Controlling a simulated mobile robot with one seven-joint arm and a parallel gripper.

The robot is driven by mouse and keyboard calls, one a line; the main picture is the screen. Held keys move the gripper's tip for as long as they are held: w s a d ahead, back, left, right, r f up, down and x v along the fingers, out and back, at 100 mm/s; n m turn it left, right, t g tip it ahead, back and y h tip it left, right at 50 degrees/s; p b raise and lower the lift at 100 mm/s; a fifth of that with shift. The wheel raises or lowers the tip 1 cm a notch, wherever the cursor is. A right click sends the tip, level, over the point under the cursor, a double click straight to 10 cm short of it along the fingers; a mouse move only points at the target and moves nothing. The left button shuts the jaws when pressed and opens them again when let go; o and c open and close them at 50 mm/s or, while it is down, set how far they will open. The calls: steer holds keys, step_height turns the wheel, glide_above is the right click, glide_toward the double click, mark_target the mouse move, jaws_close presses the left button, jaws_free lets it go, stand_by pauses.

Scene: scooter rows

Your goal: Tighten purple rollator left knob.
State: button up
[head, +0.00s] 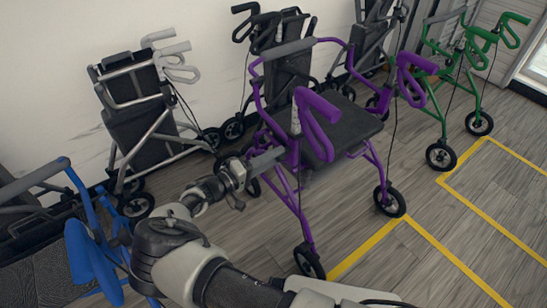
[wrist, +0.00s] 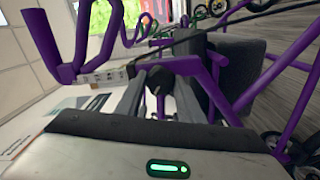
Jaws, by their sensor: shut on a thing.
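The purple rollator (head: 291,152) stands open in the middle of the head view, with a black seat (head: 345,128) and purple handles. My gripper (head: 280,154) reaches its near side upright from the left. In the wrist view my gripper's two grey fingers (wrist: 162,85) close around a small dark knob (wrist: 160,78) on the purple frame. The knob is partly hidden between the fingers, and the head view does not show it clearly. The purple rollator also fills the upper wrist view (wrist: 205,85).
A folded grey rollator (head: 145,120) stands by the wall at the left. A blue rollator (head: 90,250) is at the lower left. Black rollators (head: 285,70) stand behind, a green one (head: 465,60) at the right. Yellow floor lines (head: 440,245) mark clear floor at the lower right.

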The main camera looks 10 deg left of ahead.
steer(key=m, duration=1.1)
steer(key=shift+f+m, duration=0.1)
steer(key=shift+m, duration=0.2)
stand_by(0.4)
steer(key=o, duration=1.1)
steer(key=shift+c, duration=0.2)
steer(key=p+v, duration=0.1)
steer(key=v, duration=1.1)
